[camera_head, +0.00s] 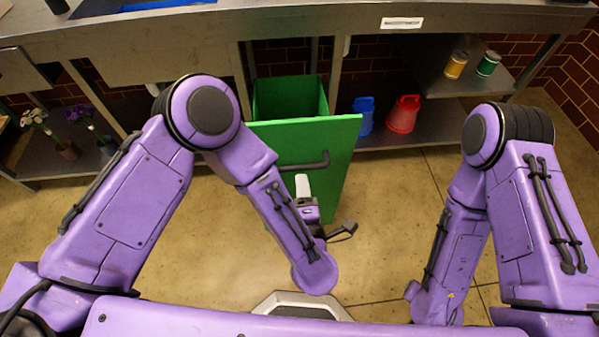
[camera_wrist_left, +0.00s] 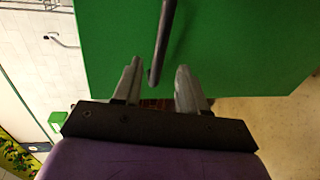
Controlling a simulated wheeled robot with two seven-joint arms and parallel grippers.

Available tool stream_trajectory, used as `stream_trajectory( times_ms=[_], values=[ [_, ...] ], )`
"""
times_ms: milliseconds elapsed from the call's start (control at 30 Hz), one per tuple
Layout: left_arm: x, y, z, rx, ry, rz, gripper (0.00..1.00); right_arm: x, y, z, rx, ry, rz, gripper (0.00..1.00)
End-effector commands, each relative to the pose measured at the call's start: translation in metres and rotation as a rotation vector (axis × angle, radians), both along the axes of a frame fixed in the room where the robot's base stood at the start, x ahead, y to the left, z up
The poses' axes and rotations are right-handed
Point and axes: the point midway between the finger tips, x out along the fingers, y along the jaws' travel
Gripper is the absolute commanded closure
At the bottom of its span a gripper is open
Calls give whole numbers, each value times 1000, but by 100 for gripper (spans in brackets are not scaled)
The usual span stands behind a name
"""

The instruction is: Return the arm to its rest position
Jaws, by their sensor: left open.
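My left gripper (camera_head: 302,186) is in front of the green pull-out bin front (camera_head: 335,170), just below its dark bar handle (camera_head: 308,163). In the left wrist view the left gripper (camera_wrist_left: 159,82) has its two grey fingers apart with nothing held. There the handle (camera_wrist_left: 163,45) hangs ahead of the gap, its lower end near the fingertips; I cannot tell whether they touch. The green front (camera_wrist_left: 230,45) fills the upper part of that view. The bin stands pulled out, its open green box (camera_head: 290,97) behind the front. My right arm is folded at the right; its gripper is hidden.
A steel counter (camera_head: 300,22) runs along the back. On its lower shelves stand a blue bucket (camera_head: 364,115), a red bucket (camera_head: 404,114), a yellow spool (camera_head: 456,65) and a green spool (camera_head: 488,63). Flowers (camera_head: 35,119) are at left. Floor between my arms is clear.

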Motion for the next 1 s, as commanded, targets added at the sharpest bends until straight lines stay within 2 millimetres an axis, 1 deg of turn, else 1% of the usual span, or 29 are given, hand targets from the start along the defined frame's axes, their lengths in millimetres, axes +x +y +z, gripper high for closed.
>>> stream_trajectory(
  times_ms=[33, 100, 200, 733, 800, 867, 900, 933, 967, 1000],
  values=[
    [-8, -3, 2, 0, -1, -5, 58, 0, 0, 0, 0, 0, 0, 32],
    [-16, -4, 4, -1, 0, -4, 58, 0, 0, 0, 0, 0, 0, 32],
    [-23, -4, 5, -1, 0, 0, 58, 0, 0, 0, 0, 0, 0, 32],
    [-23, -5, 5, 1, 0, 0, 58, 0, 0, 0, 0, 0, 0, 32],
    [-22, -10, 4, 24, 13, -38, 58, 0, 0, 0, 0, 0, 0, 32],
    [-24, -22, -1, 74, 45, -120, 58, 0, 0, 0, 0, 0, 0, 32],
    [-26, -29, -10, 142, 84, -205, 58, 0, 0, 0, 0, 0, 0, 32],
    [-28, -28, -20, 214, 120, -274, 58, 0, 0, 0, 0, 0, 0, 32],
    [-30, -22, -32, 297, 168, -342, 58, 0, 0, 2, 0, 0, 0, 32],
    [-34, -6, -49, 418, 251, -435, 58, 0, 0, 7, 0, 0, 0, 32]
  ],
)
